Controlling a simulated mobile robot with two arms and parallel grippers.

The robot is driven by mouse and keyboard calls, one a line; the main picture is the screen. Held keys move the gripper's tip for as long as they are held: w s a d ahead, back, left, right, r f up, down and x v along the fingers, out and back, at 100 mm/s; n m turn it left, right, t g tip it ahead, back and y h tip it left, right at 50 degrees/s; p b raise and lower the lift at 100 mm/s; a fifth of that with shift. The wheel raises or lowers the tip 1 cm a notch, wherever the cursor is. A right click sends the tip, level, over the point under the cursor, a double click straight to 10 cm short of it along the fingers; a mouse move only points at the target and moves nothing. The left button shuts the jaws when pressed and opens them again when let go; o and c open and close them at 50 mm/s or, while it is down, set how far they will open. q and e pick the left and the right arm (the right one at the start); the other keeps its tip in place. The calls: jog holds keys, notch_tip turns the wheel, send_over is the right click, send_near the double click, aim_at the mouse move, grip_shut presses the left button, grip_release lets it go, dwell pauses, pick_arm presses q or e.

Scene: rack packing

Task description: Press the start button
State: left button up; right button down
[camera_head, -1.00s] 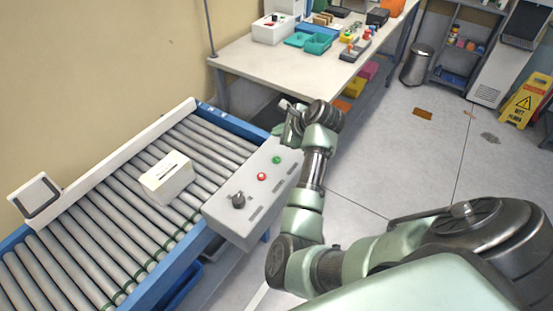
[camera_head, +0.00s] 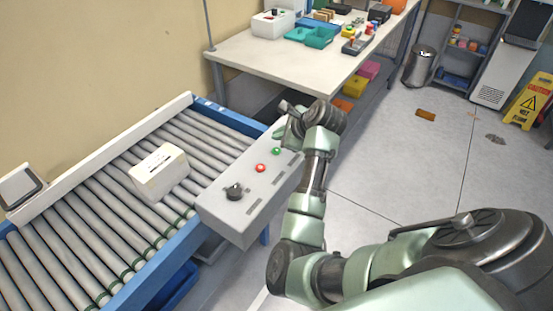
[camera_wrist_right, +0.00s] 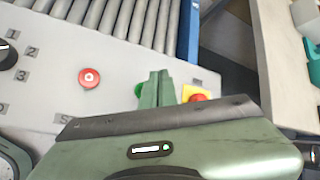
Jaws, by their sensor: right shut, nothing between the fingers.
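The grey control panel (camera_head: 225,212) is beside the roller conveyor. It has a green button (camera_head: 276,151), a red button (camera_head: 260,168) and a black knob (camera_head: 234,191). My right gripper (camera_head: 286,108) is over the far end of the panel, beyond the green button in the head view. In the right wrist view, its shut, empty fingers (camera_wrist_right: 158,88) partly cover the green button (camera_wrist_right: 139,90). I cannot tell whether they touch it. A red mushroom button on a yellow base (camera_wrist_right: 195,94) is just right of the fingers. My left gripper is not in view.
A white carton (camera_head: 160,178) rests on the conveyor rollers (camera_head: 92,220). A table (camera_head: 285,60) with bins and small items stands behind. A yellow wet-floor sign (camera_head: 528,102) and a shelf (camera_head: 462,50) are at the right.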

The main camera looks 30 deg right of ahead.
aim_at(279, 152)
jog(key=shift+f, duration=1.3)
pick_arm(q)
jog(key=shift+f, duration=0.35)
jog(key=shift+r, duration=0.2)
pick_arm(e)
jog(key=shift+f, duration=0.1)
dwell(0.4)
jog(key=shift+f+p, duration=0.3)
jog(key=shift+p, duration=0.1)
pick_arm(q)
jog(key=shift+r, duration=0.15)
